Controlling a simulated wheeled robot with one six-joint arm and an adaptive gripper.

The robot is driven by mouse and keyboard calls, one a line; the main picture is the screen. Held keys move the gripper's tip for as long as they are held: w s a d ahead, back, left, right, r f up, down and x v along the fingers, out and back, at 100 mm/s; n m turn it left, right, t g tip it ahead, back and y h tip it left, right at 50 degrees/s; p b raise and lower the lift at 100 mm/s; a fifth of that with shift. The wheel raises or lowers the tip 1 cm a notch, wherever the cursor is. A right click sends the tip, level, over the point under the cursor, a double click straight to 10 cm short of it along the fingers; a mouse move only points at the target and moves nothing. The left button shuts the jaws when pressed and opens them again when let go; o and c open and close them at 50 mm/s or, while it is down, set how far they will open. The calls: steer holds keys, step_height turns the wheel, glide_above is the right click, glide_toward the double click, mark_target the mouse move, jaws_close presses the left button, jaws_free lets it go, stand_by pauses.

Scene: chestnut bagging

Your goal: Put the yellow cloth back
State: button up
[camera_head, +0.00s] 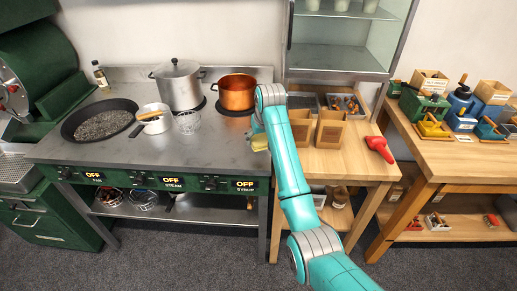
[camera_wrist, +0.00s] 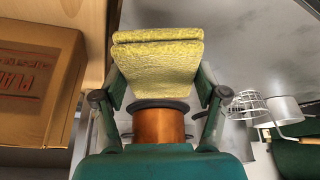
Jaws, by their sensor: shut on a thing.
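The yellow cloth (camera_wrist: 158,62) is folded, with a textured surface, and sits between the two fingers of my gripper (camera_wrist: 160,84) in the wrist view. My gripper (camera_head: 258,134) is shut on it. In the head view a small piece of the cloth (camera_head: 259,143) shows at the right front of the stove, above the edge of its top. My arm hides part of the cloth and the gripper there. The copper pot (camera_wrist: 158,127) appears just beyond the cloth in the wrist view; it stands on the back right burner (camera_head: 236,93) in the head view.
The stove (camera_head: 130,158) also holds a dark pan (camera_head: 98,121), a lidded steel pot (camera_head: 180,88), a white pot (camera_head: 154,118) and a wire basket (camera_head: 187,122).

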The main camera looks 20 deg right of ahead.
mark_target(260, 153)
steer(key=shift+f, duration=2.4)
steer(key=shift+f, duration=0.15)
steer(key=o, duration=1.1)
steer(key=v, duration=1.2)
